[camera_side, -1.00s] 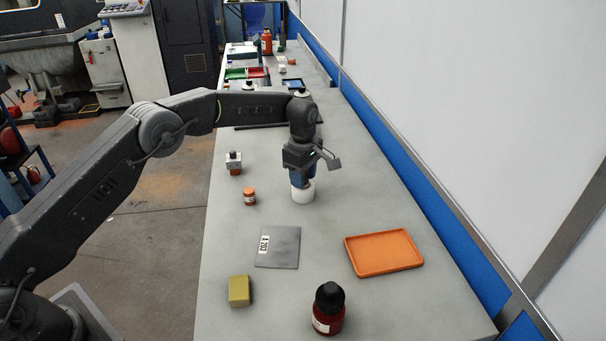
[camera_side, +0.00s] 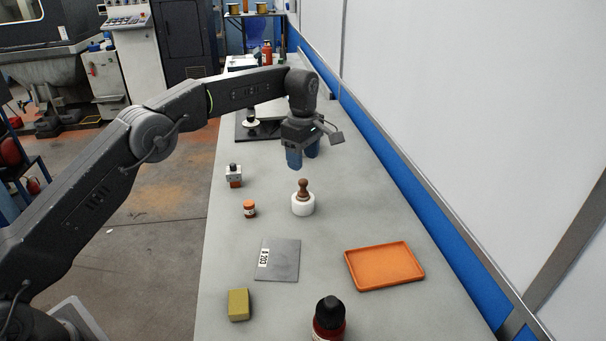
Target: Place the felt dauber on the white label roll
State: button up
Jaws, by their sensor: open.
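The felt dauber (camera_side: 303,187), brown with a rounded knob, stands upright on top of the white label roll (camera_side: 303,206). The roll stands on the grey bench. My gripper (camera_side: 303,162) is above and just behind the dauber, with its blue fingers apart and nothing between them. It is clear of the dauber.
An orange tray (camera_side: 384,266) lies at the right, a grey plate (camera_side: 278,259) with a label in front of the roll.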

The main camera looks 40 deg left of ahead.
aim_at(303, 180)
jog(key=s+a+r+m+t, duration=0.1)
jog(key=s+r+m, duration=0.4)
jog(key=r, duration=0.7)
jog(key=s+a+r+m+t, duration=0.1)
jog(key=s+r+m, duration=0.15)
jog(key=s, duration=0.45)
jog(key=s+r+m+t, duration=0.1)
jog(key=s+r+m, duration=0.15)
jog(key=s, duration=0.45)
jog(key=s+f+m+t, duration=0.1)
jog(key=s+f+m, duration=0.1)
jog(key=s, duration=0.5)
jog(key=s+f+m, duration=0.3)
jog(key=s, duration=0.4)
jog(key=s+a+f+m+t, duration=0.1)
jog(key=s+f+m, duration=0.1)
jog(key=s, duration=0.5)
jog(key=shift+f+m+t, duration=0.3)
jog(key=shift+m, duration=0.2)
